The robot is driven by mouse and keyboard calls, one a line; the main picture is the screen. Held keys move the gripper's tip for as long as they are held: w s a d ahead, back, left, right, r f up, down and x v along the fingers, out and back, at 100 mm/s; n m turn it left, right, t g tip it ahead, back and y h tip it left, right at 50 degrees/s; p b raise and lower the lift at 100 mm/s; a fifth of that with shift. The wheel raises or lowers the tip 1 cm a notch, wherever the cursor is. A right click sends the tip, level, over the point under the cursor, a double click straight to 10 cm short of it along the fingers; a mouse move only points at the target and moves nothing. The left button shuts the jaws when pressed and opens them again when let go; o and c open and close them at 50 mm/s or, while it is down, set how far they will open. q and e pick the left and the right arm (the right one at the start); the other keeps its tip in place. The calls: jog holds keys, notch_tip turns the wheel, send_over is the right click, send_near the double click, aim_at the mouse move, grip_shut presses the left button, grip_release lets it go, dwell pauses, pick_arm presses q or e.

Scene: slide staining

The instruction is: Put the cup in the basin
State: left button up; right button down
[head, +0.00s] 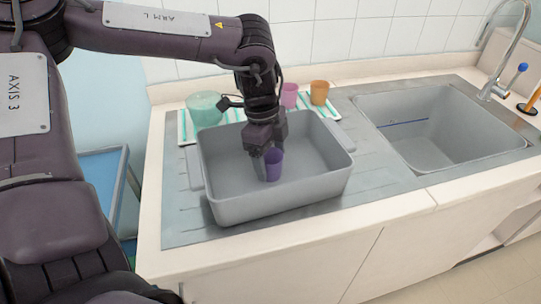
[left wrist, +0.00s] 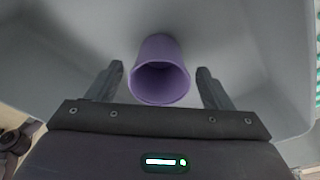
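A purple cup (head: 274,166) is inside the grey basin (head: 285,205), near the middle of its floor; I cannot tell for sure that it rests on the floor. In the left wrist view the cup (left wrist: 160,82) shows its open mouth toward the camera. My left gripper (head: 263,158) reaches down into the basin from above, right at the cup. In the left wrist view its fingers (left wrist: 160,69) are spread, one on each side of the cup, with a gap on both sides. My right gripper is not in view.
Behind the basin, a striped cloth (head: 183,127) holds a teal bowl (head: 204,108), a pink cup (head: 289,95) and an orange cup (head: 319,92). A sink (head: 440,125) with a tap (head: 497,80) lies to the right. Bare metal drainer (head: 375,165) separates basin and sink.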

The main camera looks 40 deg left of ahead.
pick_arm(q)
jog(key=shift+r, duration=0.2)
notch_tip(320, 180, up, 12)
jog(key=a, duration=0.1)
jog(key=shift+s+a, duration=0.15)
jog(key=shift+a, duration=0.2)
jog(key=shift+f, duration=0.1)
dwell(0.3)
